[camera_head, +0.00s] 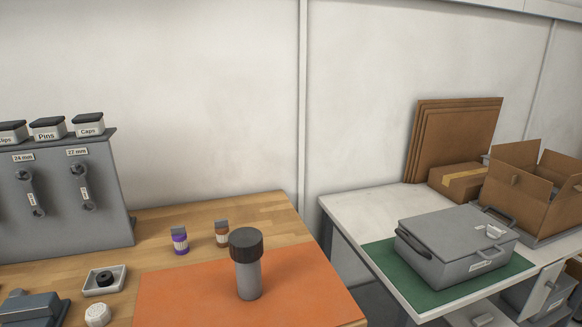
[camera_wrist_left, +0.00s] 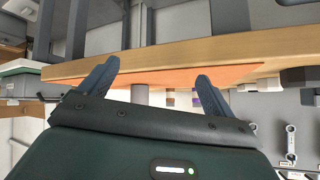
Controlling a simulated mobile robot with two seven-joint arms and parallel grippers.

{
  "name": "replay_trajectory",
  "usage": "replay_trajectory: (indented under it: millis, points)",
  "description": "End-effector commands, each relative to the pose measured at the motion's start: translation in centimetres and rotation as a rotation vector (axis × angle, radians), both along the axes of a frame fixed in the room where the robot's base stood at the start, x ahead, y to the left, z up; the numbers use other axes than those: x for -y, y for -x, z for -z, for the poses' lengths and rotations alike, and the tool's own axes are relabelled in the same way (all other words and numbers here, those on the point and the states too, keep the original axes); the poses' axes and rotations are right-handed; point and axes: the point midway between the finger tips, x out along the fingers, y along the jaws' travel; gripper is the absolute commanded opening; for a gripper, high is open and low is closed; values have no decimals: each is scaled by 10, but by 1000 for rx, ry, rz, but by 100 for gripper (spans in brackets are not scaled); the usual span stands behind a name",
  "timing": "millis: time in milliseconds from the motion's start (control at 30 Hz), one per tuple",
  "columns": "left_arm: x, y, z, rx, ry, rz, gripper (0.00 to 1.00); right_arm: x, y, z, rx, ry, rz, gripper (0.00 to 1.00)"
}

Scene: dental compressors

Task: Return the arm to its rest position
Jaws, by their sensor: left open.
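My left gripper (camera_wrist_left: 153,86) shows in the left wrist view with its two blue-grey fingers spread apart and nothing held between them. Neither of my arms shows in the head view. A grey cylinder with a dark ribbed cap (camera_head: 248,264) stands upright on the orange mat (camera_head: 185,294). In the left wrist view, which appears upside down, part of a grey cylinder (camera_wrist_left: 140,95) shows beyond the fingers, apart from them as far as I can tell. My right gripper is in neither view.
The wooden bench (camera_head: 270,207) holds two small bottles, a small tray (camera_head: 104,281) and a grey tool rack (camera_head: 70,200). At right, a white table (camera_head: 350,208) bears a grey case (camera_head: 455,245) on a green mat, and cardboard boxes (camera_head: 525,190). A gap separates the tables.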

Motion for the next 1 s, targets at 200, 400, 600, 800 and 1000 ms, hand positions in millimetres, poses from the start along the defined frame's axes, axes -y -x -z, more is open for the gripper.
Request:
replay_trajectory:
  millis: [200,400,600,800,1000]
  points:
    - [-23,71,36,-281,21,-54,90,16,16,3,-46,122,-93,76]
    - [-37,129,52,-488,33,-82,90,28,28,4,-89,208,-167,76]
    - [-30,123,64,-440,56,-57,90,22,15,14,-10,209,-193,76]
    - [-16,103,76,-318,90,-19,90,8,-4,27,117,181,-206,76]
    - [2,86,90,-156,142,30,90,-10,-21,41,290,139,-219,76]
